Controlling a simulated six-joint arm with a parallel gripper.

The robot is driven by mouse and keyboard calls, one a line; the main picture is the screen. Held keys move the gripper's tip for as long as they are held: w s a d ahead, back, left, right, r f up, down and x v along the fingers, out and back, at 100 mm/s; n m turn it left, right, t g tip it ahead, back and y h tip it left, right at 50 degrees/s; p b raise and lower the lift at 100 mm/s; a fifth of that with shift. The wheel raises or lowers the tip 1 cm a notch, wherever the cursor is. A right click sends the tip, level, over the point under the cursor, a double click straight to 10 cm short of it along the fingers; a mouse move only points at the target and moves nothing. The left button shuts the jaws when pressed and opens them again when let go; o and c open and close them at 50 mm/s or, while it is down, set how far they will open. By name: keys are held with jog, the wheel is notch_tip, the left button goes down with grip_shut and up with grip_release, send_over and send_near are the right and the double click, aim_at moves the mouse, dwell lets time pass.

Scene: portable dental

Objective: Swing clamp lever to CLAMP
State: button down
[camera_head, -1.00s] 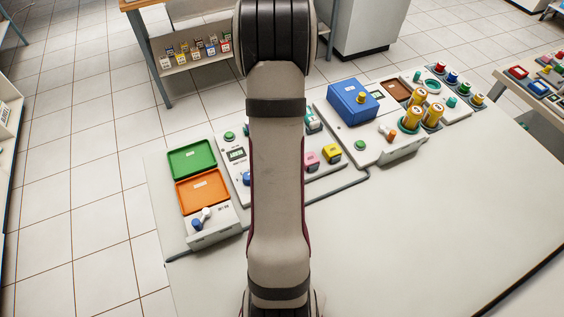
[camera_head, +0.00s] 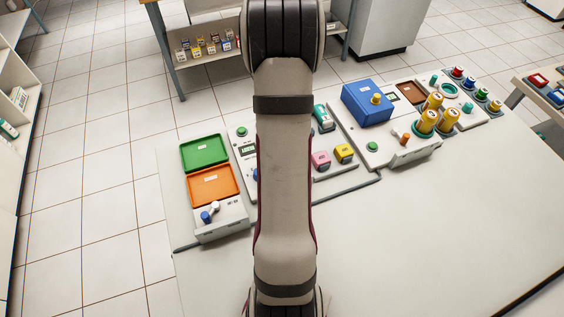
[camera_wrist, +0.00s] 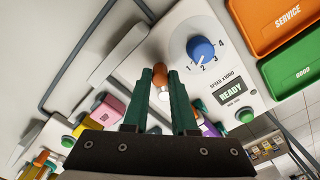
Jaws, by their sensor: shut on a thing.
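In the wrist view, my gripper (camera_wrist: 160,76) has its two dark green fingers closed around a small lever (camera_wrist: 161,73) with an orange-brown body and a pale end, which looks like the clamp lever. The lever is at the edge of the white panel, left of and below a blue dial (camera_wrist: 201,49) marked 1 to 4. The fingers hide the lever's sides, and I cannot read a CLAMP label. In the head view, my own arm covers the gripper and the lever.
A READY display (camera_wrist: 232,93) and a green button (camera_wrist: 244,116) are on the same panel. Orange (camera_head: 214,186) and green (camera_head: 204,152) trays stand at left. A blue box (camera_head: 366,103) and yellow cylinders (camera_head: 427,121) stand at right. The front table (camera_head: 420,230) is clear.

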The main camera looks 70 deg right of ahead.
dwell(0.3)
jog(key=c, duration=0.7)
grip_release()
notch_tip(320, 180, up, 16)
jog(key=shift+f, duration=0.1)
jog(key=w+a+r+n, duration=0.1)
jog(key=w+a+n, duration=0.15)
jog(key=a, duration=0.45)
jog(key=w+a+r+n, duration=0.2)
jog(key=w+a, duration=0.2)
jog(key=a, duration=0.2)
jog(key=s+a+n, duration=0.2)
jog(key=a, duration=0.5)
jog(key=s+a+n+y, duration=0.1)
jog(key=s+a+n, duration=0.2)
jog(key=a, duration=0.5)
jog(key=s+a+f+n, duration=0.1)
jog(key=s+a+n, duration=0.2)
jog(key=a, duration=0.4)
jog(key=shift+s+a+f+n+y, duration=0.1)
jog(key=shift+s+a+n+y, duration=0.15)
jog(key=shift+y, duration=0.15)
